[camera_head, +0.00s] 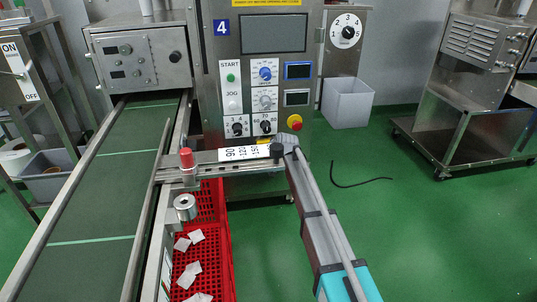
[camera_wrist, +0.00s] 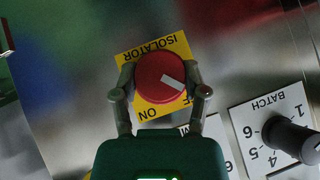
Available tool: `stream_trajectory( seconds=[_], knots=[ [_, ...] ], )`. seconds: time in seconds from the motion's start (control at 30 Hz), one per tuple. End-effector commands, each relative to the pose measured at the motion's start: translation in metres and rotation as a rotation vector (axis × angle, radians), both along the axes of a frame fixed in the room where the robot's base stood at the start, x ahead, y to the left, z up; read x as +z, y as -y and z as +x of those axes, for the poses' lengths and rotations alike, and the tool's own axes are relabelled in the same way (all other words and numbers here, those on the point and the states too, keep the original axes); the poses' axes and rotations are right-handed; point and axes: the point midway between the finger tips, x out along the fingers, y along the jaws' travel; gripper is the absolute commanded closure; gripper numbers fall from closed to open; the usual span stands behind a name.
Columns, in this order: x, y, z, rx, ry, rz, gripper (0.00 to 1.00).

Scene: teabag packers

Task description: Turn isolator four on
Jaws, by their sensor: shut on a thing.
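The isolator knob (camera_wrist: 157,79) is a round red dial with a white mark, on a yellow plate (camera_wrist: 139,58) lettered ISOLATOR, ON and a partly covered OFF. The wrist view shows the lettering upside down. The white mark points to the lower right, towards the OFF lettering. My gripper (camera_wrist: 161,80) has one finger on each side of the knob and is closed on it. In the head view the machine with the blue number 4 sign (camera_head: 221,28) stands ahead of my arm. My arm end covers the isolator there, apart from a sliver of yellow.
The BATCH dial (camera_wrist: 290,139) is close to the right finger. The head view shows a red emergency button (camera_head: 295,122), a rail with a red-topped clamp (camera_head: 186,158), a green conveyor (camera_head: 98,190) and a red crate (camera_head: 221,255) holding teabags.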

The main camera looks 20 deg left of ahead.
Motion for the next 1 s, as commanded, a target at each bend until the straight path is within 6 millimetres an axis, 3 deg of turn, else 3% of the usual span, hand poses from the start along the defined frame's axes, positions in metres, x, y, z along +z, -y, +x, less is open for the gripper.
stream_trajectory(
  seconds=[1.0],
  knots=[
    [-0.0029,0.0034,0.0051,-0.006,-0.298,0.497,0.90]
  ],
)
